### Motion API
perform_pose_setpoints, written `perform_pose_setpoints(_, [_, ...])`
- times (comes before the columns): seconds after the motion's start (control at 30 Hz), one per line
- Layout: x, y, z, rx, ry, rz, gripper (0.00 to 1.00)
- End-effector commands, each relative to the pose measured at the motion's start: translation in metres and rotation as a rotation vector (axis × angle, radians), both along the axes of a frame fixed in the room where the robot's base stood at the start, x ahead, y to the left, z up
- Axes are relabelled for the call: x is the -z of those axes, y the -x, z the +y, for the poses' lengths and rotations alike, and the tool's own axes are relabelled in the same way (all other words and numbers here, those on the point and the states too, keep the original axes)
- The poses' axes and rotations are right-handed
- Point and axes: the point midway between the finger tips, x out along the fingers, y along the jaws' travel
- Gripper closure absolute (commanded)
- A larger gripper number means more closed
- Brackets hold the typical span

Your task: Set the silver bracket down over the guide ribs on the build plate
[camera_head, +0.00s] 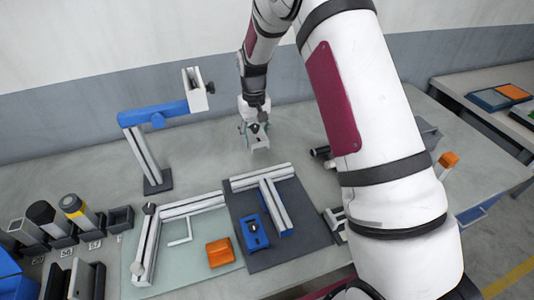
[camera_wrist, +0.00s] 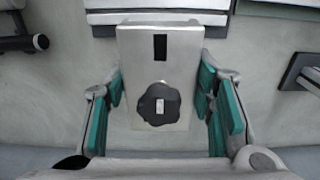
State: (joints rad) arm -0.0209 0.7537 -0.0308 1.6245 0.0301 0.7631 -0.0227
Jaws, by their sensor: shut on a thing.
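My gripper (camera_head: 256,130) is shut on the silver bracket (camera_head: 260,146), behind the two plates and above the table's surface. In the wrist view the bracket (camera_wrist: 135,52) is a flat silver block with a dark slot and a black knob, between the teal finger pads of my gripper (camera_wrist: 161,88). A pale green plate (camera_head: 205,272) lies at the front, with silver rails and a thin white L-shaped rib (camera_head: 188,228). A dark grey plate (camera_head: 305,238) lies to its right. I cannot tell for certain which is the build plate. The bracket's underside is hidden.
The dark plate carries silver bars (camera_head: 276,205) and a blue block (camera_head: 254,232). An orange block (camera_head: 220,252) sits on the pale plate. A blue-armed stand (camera_head: 155,115) rises at the left back. Canisters (camera_head: 75,208) and bins crowd the left. My arm hides part of the right side.

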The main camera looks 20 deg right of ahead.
Motion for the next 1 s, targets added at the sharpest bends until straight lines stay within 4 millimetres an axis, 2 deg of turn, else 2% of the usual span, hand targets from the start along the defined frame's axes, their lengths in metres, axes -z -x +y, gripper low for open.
perform_pose_setpoints(0.2, [0.031, 0.046, 0.0, 0.001, 0.0, 0.006, 0.88])
perform_pose_setpoints(0.37, [0.046, 0.066, 0.0, 0.0, -0.001, 0.002, 0.88])
perform_pose_setpoints(0.67, [0.06, 0.069, 0.0, 0.0, -0.001, 0.0, 0.88])
perform_pose_setpoints(1.0, [0.088, 0.069, 0.0, 0.0, -0.001, 0.002, 0.88])
